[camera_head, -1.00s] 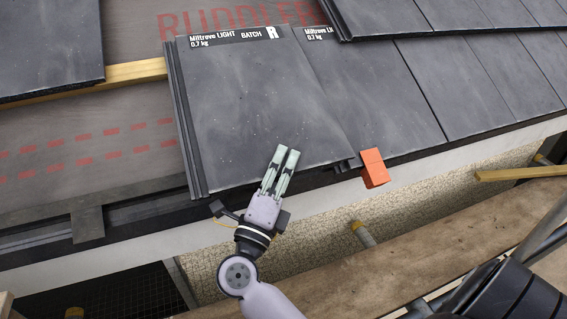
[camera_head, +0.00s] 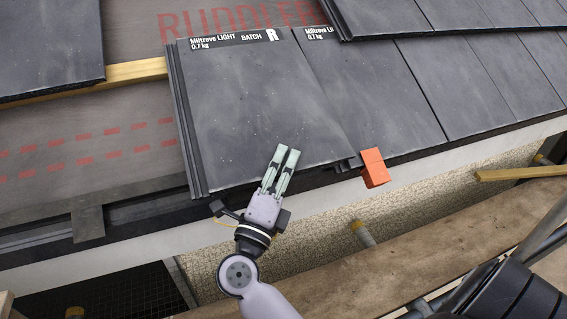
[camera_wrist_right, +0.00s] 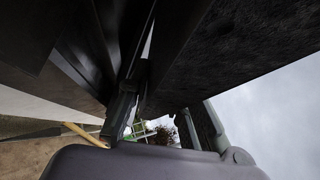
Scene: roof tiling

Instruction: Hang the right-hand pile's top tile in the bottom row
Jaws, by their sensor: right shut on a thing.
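A dark grey tile (camera_head: 245,100) labelled "Miltrove LIGHT BATCH R" lies in the bottom row, left of a like-labelled tile (camera_head: 365,95). My right gripper (camera_head: 284,160) is shut on the lower edge of the left tile, its fingers showing over the tile's face. In the right wrist view the tile's dark underside (camera_wrist_right: 245,50) fills the upper right, close to the fingers. Whether the tile rests fully on its batten is hidden beneath it. My left gripper is not in view.
An orange block (camera_head: 374,167) sits at the eave edge right of the tile. A timber batten (camera_head: 136,74) and red-marked underlay (camera_head: 90,150) are bare to the left. Upper tiles (camera_head: 45,45) overhang at top left. A scaffold board (camera_head: 400,235) runs below.

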